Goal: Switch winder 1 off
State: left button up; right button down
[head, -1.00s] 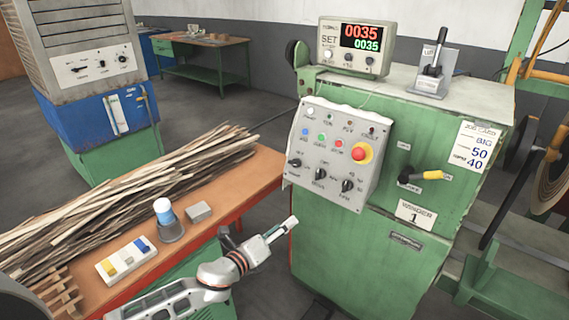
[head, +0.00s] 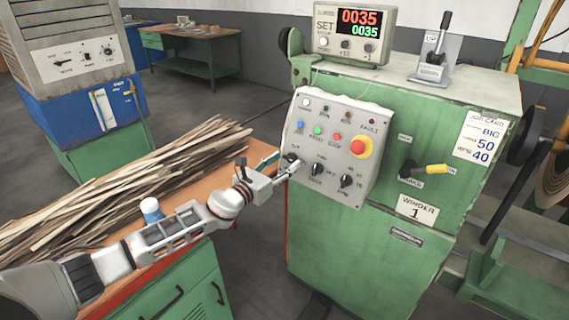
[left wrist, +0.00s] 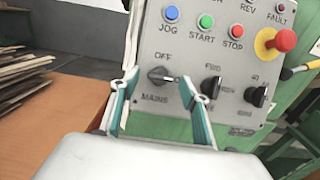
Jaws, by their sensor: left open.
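Winder 1 is the green machine (head: 370,245) with a "WINDER 1" plate (head: 416,210). Its grey control panel (head: 325,193) carries jog, start and stop buttons, a red emergency button (head: 360,147) and a row of black knobs. The MAINS knob (left wrist: 162,76) shows in the left wrist view below the word OFF, its handle lying roughly sideways. My left gripper (head: 292,166) is open at the panel's left side. In the left wrist view its fingers (left wrist: 159,88) stand on either side of the MAINS knob; contact cannot be told. My right gripper is not in view.
A bench (head: 260,160) with wooden strips (head: 120,185) stands left of the winder, under my left arm. A counter box (head: 352,33) reading 0035 and a lever (head: 436,50) sit on top. A yellow-tipped handle (head: 428,170) juts out right of the panel.

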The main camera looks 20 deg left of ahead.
pick_arm(q)
jog(key=shift+w+d, duration=0.15)
jog(key=shift+w, duration=0.25)
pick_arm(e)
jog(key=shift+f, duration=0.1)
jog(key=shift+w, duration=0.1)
pick_arm(q)
jog(key=c, duration=1.1)
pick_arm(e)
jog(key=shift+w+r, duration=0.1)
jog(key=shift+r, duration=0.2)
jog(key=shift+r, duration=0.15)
